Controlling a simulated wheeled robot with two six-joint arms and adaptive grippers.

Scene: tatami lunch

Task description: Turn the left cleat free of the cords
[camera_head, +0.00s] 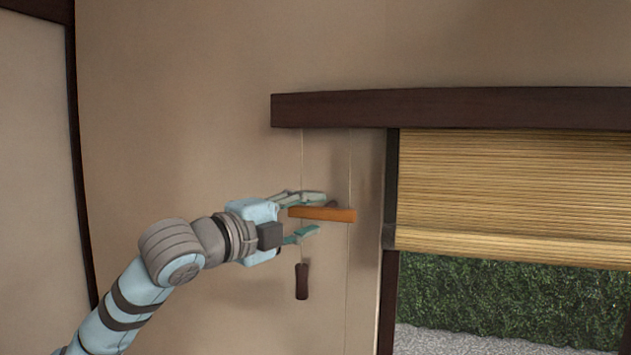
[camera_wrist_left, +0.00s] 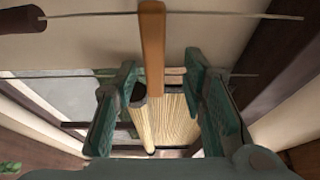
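The left cleat (camera_head: 340,215), an orange-brown wooden bar, lies roughly level against the wall, its ends reaching across two thin cords (camera_head: 350,165). In the left wrist view the cleat (camera_wrist_left: 152,45) runs down from the top edge into the space between my fingers. My left gripper (camera_head: 321,214) is open around the cleat, one finger above and one below. In the left wrist view the open gripper (camera_wrist_left: 163,80) shows a gap on each side of the bar. The cords cross this view, one near the top and one near the fingertips. My right gripper is out of view.
A dark wooden toggle (camera_head: 301,281) hangs on the left cord below my gripper. A dark beam (camera_head: 450,107) runs above. A bamboo blind (camera_head: 510,185) covers the window's upper part at right. Bare wall lies left of the cords.

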